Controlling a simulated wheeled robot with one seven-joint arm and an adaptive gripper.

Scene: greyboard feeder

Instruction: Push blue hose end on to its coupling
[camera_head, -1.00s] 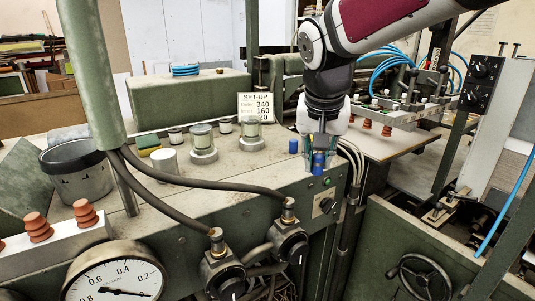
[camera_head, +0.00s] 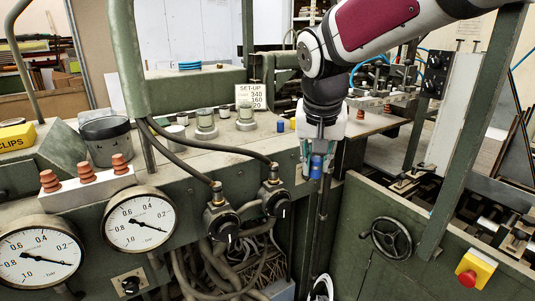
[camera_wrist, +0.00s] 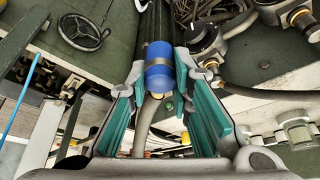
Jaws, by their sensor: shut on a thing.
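My gripper (camera_head: 317,160) points down near the right front corner of the green machine in the head view. Its teal fingers are closed around the blue hose end (camera_head: 316,166). In the wrist view, the blue hose end (camera_wrist: 160,68) is a blue cylinder with a grey band, between the teal finger pads (camera_wrist: 160,110). A grey hose (camera_wrist: 145,120) runs from beside it toward the camera. A dark round post or pipe (camera_wrist: 153,25) lies beyond it; I cannot tell whether they touch. I cannot clearly identify the blue hose end's coupling.
Two black valves (camera_head: 221,222) (camera_head: 273,198) with dark hoses stand on the front panel, left of my gripper. Pressure gauges (camera_head: 140,221) are further left. A green cabinet with a handwheel (camera_head: 391,238) and a red stop button (camera_head: 468,278) is at right. A small blue cap (camera_head: 281,126) stands behind.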

